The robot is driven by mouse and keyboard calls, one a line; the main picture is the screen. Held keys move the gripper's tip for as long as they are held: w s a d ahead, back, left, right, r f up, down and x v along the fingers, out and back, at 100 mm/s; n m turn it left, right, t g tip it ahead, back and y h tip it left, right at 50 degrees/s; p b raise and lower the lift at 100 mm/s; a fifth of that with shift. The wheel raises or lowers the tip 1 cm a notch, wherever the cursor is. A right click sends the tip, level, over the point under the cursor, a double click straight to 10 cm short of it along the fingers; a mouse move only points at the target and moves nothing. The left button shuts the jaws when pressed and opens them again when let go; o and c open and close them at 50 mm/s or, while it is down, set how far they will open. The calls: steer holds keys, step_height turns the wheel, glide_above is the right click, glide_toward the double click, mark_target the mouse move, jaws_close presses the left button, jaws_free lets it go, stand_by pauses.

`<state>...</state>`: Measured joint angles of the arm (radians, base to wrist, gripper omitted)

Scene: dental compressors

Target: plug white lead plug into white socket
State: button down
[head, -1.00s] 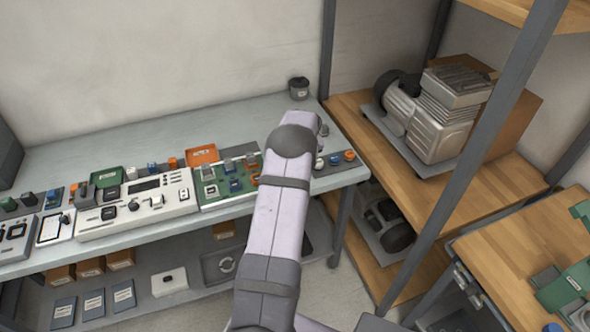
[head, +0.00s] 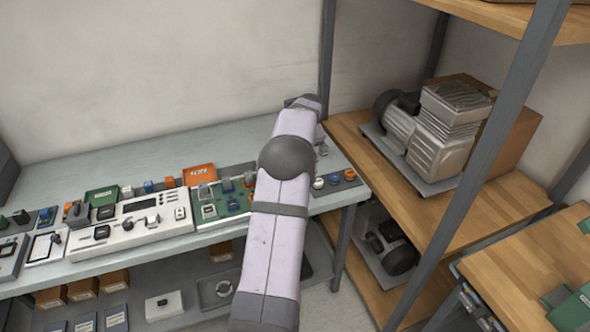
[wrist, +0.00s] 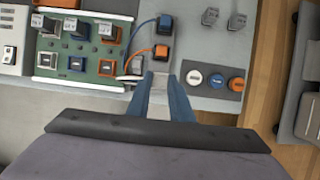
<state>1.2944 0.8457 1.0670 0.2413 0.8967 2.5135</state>
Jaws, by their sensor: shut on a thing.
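In the wrist view, my gripper (wrist: 158,84) is closed on a pale piece that looks like the white lead plug (wrist: 158,97), mostly hidden between the blue-sided fingers. A pale lead (wrist: 135,64) curves beside the left finger. The green board (wrist: 62,75) lies left of my gripper, with a row of dark framed sockets. The white-framed socket (wrist: 47,60) is leftmost, then the blue socket (wrist: 77,63) and the orange socket (wrist: 107,67). My gripper is right of the board, apart from the white socket. In the head view, my arm hides the gripper; the board (head: 232,208) shows.
Blue plug (wrist: 164,22) and orange plug (wrist: 161,51) stand right of the board with their leads. White (wrist: 194,77), blue (wrist: 215,80) and orange (wrist: 236,83) round caps sit on a dark strip. A wooden shelf unit (head: 420,205) stands right of the bench.

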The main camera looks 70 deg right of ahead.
steer(key=shift+w+r, duration=0.1)
steer(key=shift+r, duration=0.1)
